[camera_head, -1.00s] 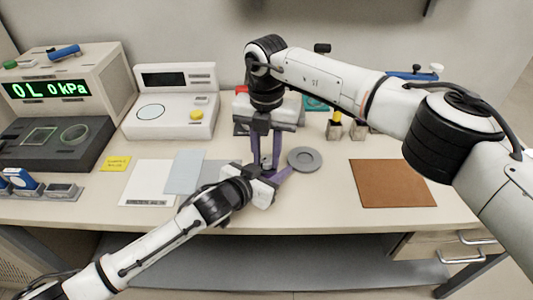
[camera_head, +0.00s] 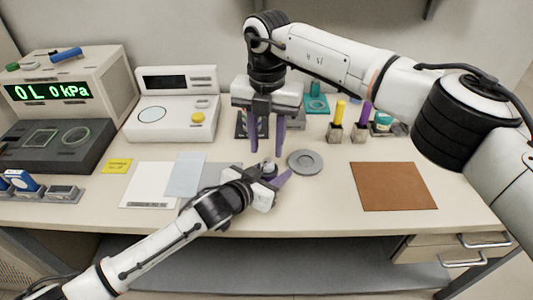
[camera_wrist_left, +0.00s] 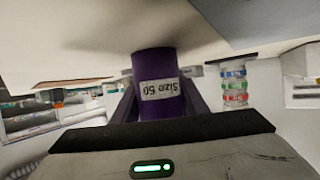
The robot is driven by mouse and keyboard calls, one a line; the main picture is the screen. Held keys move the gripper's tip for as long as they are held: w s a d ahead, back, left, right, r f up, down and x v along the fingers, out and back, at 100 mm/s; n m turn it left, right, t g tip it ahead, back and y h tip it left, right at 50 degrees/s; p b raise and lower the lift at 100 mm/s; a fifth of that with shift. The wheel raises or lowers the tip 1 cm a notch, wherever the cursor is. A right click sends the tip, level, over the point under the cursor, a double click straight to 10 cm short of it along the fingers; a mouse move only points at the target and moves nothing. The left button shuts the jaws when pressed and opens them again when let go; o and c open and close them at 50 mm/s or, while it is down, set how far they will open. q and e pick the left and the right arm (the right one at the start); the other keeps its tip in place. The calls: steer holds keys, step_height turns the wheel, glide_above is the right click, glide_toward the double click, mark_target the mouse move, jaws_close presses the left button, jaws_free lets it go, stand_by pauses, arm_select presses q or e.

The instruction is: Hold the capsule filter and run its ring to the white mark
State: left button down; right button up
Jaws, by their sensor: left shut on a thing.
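The capsule filter (camera_head: 269,169) is a small, mostly hidden thing with a pale top, held upright near the front of the table. My left gripper (camera_head: 278,178) is shut on it from the left side. I cannot make out the ring or the white mark.
A grey round dish (camera_head: 305,162) lies close to the right of the filter. A brown mat (camera_head: 393,185) lies farther right with clear table around it. White and grey sheets (camera_head: 150,185) lie left. A scale (camera_head: 172,105) and a kPa gauge box (camera_head: 75,85) stand behind.

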mark_target(266, 162)
arm_select(q)
steer(key=shift+f, duration=0.1)
arm_select(e)
step_height(266, 162, up, 8)
steer(key=shift+f, duration=0.15)
arm_select(q)
steer(key=c, duration=1)
jaws_free()
